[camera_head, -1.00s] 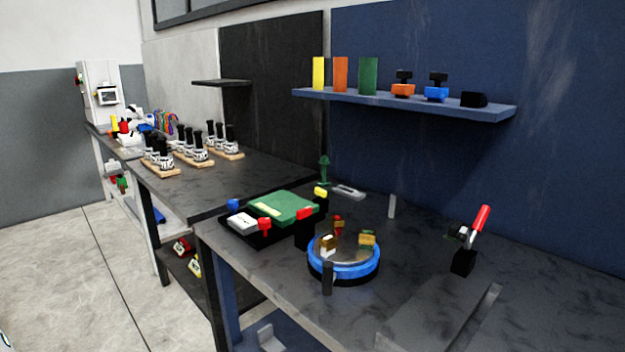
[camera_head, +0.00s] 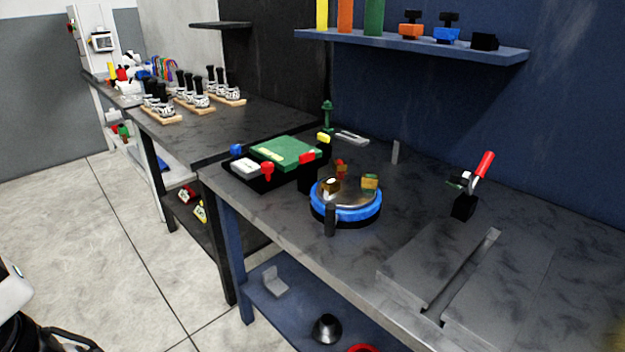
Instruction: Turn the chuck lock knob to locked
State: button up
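A round chuck (camera_head: 346,213) with a blue ring and a metallic top stands on the dark workbench, near its front edge. Several small brass-coloured and red jaws or blocks (camera_head: 369,181) sit on its top. A dark upright post (camera_head: 330,220) stands at its front. A black block with a red top piece (camera_head: 307,158) is just left of the chuck. I cannot tell which small part is the lock knob or how it is turned. My gripper is not in view. A white and black part at the lower left edge may be mine.
A red-handled clamp (camera_head: 482,166) stands on the bench at right. A black tray (camera_head: 262,184) with a green piece and red and blue knobs lies left of the chuck. A shelf (camera_head: 420,45) overhangs the back. A slotted plate (camera_head: 459,273) lies front right. Floor at left is clear.

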aim_at(305, 159)
jog(key=i+j+u, duration=0.1)
jog(key=i+j, duration=0.35)
jog(key=i, duration=0.3)
jog(key=i+j+u, duration=0.15)
jog(key=i, duration=0.2)
